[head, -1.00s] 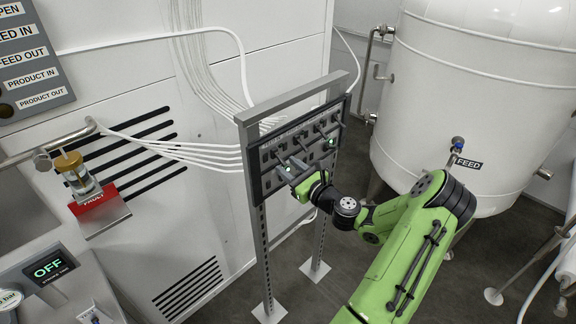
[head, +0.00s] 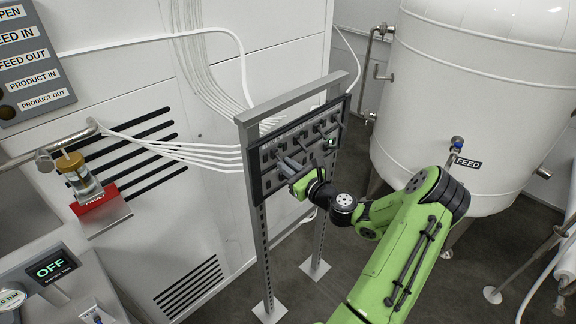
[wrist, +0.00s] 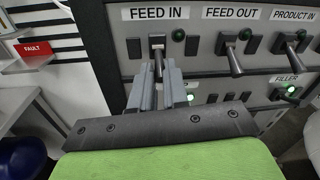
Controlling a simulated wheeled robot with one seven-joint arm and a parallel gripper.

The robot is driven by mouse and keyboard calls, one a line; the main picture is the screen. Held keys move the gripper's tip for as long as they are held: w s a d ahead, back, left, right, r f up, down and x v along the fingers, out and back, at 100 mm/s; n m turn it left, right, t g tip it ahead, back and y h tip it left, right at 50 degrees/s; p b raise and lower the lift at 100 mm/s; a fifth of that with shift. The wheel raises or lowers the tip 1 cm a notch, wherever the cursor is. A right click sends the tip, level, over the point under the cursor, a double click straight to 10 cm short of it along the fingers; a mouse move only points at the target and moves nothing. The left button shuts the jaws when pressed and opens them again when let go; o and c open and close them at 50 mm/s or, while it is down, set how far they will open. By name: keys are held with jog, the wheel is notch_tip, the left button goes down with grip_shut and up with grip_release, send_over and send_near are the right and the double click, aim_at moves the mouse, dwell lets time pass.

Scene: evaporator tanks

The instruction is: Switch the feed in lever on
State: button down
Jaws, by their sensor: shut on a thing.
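The FEED IN lever (wrist: 158,52) sits under its white FEED IN label (wrist: 155,13) on the grey switch panel (head: 268,187). In the wrist view my gripper (wrist: 158,72) has one finger on each side of this lever and is shut on it. The lever's lower end is partly hidden between the fingers. The round lamp (wrist: 179,35) beside the lever is dark green and unlit. In the head view my gripper (head: 288,167) is at the panel's left part, where the lever itself is too small to make out clearly.
The FEED OUT lever (wrist: 234,58) and PRODUCT IN lever (wrist: 294,55) stand close to the right, both slanting down. The FILLER lamp (wrist: 290,89) glows green below. A white feed tank (head: 475,95) stands right of the panel frame. Thin white hoses (head: 195,155) run behind it.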

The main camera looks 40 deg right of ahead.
aim_at(280, 157)
jog(key=shift+s+r+g+p, duration=0.15)
jog(key=shift+r+g+p, duration=1)
jog(key=shift+p, duration=2.15)
jog(key=g+p, duration=0.1)
jog(key=p, duration=0.1)
jog(key=shift+r+g+p, duration=0.25)
jog(key=shift+g+p, duration=0.05)
jog(key=shift+g, duration=0.05)
jog(key=g, duration=0.2)
jog(key=shift+w+r+n+g, duration=0.3)
jog(key=shift+r, duration=0.05)
jog(key=shift+w+r+g, duration=0.2)
jog(key=shift+r+g, duration=0.2)
jog(key=shift+g, duration=0.65)
jog(key=shift+w+r+g, duration=0.2)
jog(key=shift+r+g, duration=0.2)
jog(key=shift+g, duration=0.65)
jog(key=c, duration=1.1)
grip_release()
